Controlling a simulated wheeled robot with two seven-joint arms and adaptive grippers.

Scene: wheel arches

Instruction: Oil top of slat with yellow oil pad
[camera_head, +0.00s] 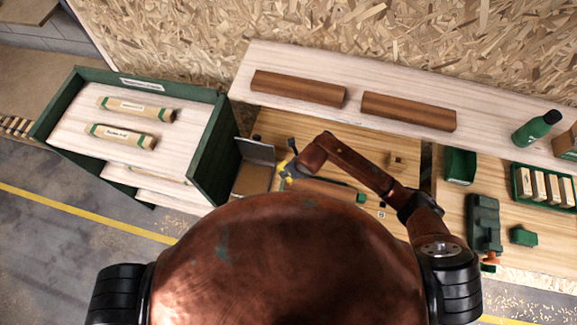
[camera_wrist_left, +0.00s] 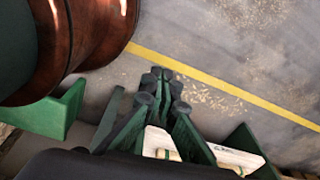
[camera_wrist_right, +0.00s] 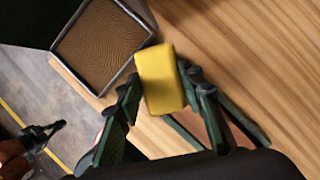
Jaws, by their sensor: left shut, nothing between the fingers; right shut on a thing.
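My right gripper (camera_wrist_right: 160,85) is shut on the yellow oil pad (camera_wrist_right: 160,70), which sticks out beyond its fingers. In the head view the pad (camera_head: 284,170) shows small at the end of my right arm, beside an open tin (camera_head: 251,181). In the right wrist view the tin (camera_wrist_right: 102,42) has a brown textured inside, and the pad is near its rim. A brown slat (camera_head: 331,190) lies on the bench, partly hidden by my arm. My left gripper (camera_wrist_left: 162,76) is shut and empty above the floor; the head view does not show it.
Two brown slats (camera_head: 298,88) (camera_head: 408,110) lie on the pale shelf. A green bottle (camera_head: 537,127) stands at its right. A green-sided cabinet (camera_head: 205,150) with two labelled rolls stands left of the bench. Green bins (camera_head: 461,166) and a dark green tool (camera_head: 484,222) are at right.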

